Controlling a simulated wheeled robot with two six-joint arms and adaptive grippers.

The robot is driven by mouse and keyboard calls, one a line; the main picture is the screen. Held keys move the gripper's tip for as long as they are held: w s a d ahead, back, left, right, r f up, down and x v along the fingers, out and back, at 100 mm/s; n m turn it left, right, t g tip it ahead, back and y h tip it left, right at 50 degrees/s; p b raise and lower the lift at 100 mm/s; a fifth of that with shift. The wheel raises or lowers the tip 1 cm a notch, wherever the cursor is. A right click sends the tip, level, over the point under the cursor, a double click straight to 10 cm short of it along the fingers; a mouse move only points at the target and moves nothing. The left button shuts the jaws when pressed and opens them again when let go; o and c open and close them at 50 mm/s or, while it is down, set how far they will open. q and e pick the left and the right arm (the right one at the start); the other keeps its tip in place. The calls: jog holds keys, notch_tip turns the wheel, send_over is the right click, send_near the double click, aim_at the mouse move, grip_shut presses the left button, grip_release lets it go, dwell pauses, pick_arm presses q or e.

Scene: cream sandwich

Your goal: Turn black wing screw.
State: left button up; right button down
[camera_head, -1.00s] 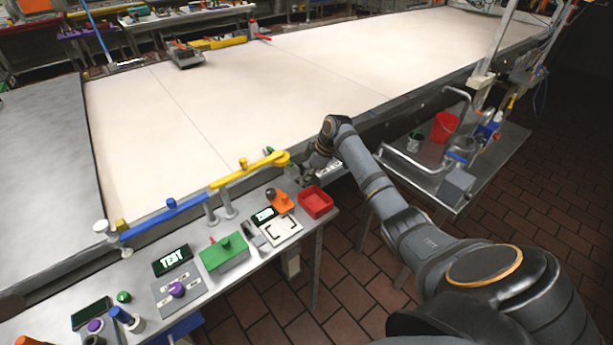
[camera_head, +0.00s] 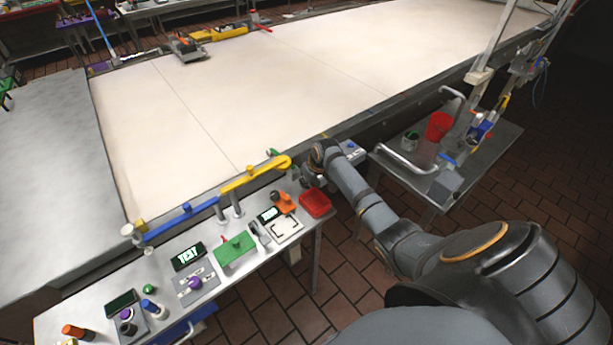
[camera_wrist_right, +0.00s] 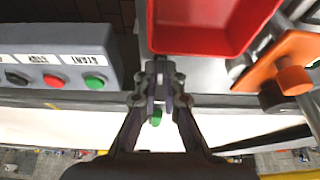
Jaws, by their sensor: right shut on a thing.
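My right gripper (camera_wrist_right: 159,82) is shut on a small dark part between its fingertips at the conveyor's edge, between the red bin and the button box. This part appears to be the black wing screw, but the fingers hide most of it and its angle cannot be told. In the head view my right gripper (camera_head: 308,181) is small and partly hidden by my wrist, beside the end of the yellow guide rail (camera_head: 252,182). A green knob (camera_wrist_right: 156,118) shows between the fingers in the wrist view. My left gripper is not in view.
The red bin (camera_head: 316,204) and an orange device (camera_head: 284,203) stand close by on the metal side table. A grey button box (camera_wrist_right: 55,58) is on the gripper's other side. The white conveyor (camera_head: 300,90) is clear nearby. A cart (camera_head: 480,165) stands at right.

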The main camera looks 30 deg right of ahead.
jog(key=shift+m, duration=0.4)
jog(key=c, duration=1.5)
grip_release()
jog(key=v, duration=1.2)
jog(key=shift+a, duration=0.2)
